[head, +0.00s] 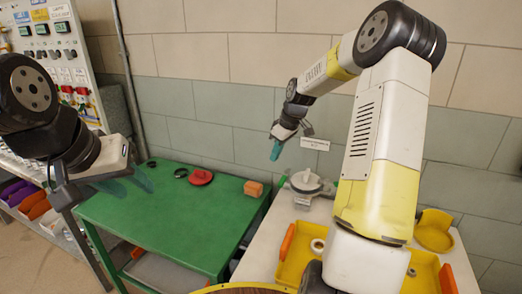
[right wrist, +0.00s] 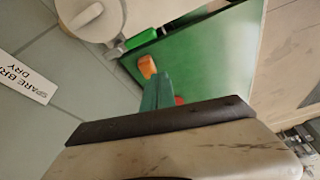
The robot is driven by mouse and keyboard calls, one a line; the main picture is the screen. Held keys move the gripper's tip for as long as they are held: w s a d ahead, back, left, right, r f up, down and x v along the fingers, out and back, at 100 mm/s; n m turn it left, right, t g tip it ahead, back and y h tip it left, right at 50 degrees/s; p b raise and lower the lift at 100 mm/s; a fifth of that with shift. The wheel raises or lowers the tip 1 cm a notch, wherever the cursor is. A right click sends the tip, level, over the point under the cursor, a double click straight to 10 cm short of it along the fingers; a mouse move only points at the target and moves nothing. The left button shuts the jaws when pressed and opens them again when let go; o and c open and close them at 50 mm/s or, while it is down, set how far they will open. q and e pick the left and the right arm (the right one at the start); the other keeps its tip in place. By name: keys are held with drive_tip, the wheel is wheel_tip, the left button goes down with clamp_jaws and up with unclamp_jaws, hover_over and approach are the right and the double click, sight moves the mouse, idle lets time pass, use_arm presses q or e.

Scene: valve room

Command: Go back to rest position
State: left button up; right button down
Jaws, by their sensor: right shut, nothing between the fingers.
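My right gripper (head: 276,150) hangs in the air before the tiled wall, above the gap between the green table and the pale table. Its teal fingers are shut and empty, and they also show in the right wrist view (right wrist: 157,92). My left gripper (head: 134,182) is at the left, over the left part of the green table. Its teal fingers look spread apart, with nothing seen between them.
The green table (head: 165,225) bears a red round part (head: 201,177), dark rings (head: 181,173) and an orange block (head: 254,189). The pale table (head: 262,250) holds a grey valve-like part (head: 306,181) and yellow trays (head: 294,268). A control panel (head: 55,50) stands at left.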

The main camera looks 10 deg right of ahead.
drive_tip(key=s+a+r+m+h, duration=0.1)
drive_tip(key=s+a+r, duration=0.2)
drive_tip(key=s+r, duration=0.45)
drive_tip(key=s+a+r+m+t, duration=0.1)
drive_tip(key=s+r+m, duration=0.1)
drive_tip(key=s, duration=0.6)
drive_tip(key=s+a+r+m+t, duration=0.1)
drive_tip(key=s+a+r+m, duration=0.1)
drive_tip(key=s, duration=0.6)
drive_tip(key=s+a+r+m+t, duration=0.1)
drive_tip(key=s+a+r+m, duration=0.1)
drive_tip(key=s, duration=0.6)
drive_tip(key=shift+s+r+m+y, duration=0.25)
drive_tip(key=shift+r+m, duration=0.25)
drive_tip(key=shift+r, duration=0.3)
drive_tip(key=shift+w+d, duration=0.1)
drive_tip(key=shift+w, duration=0.05)
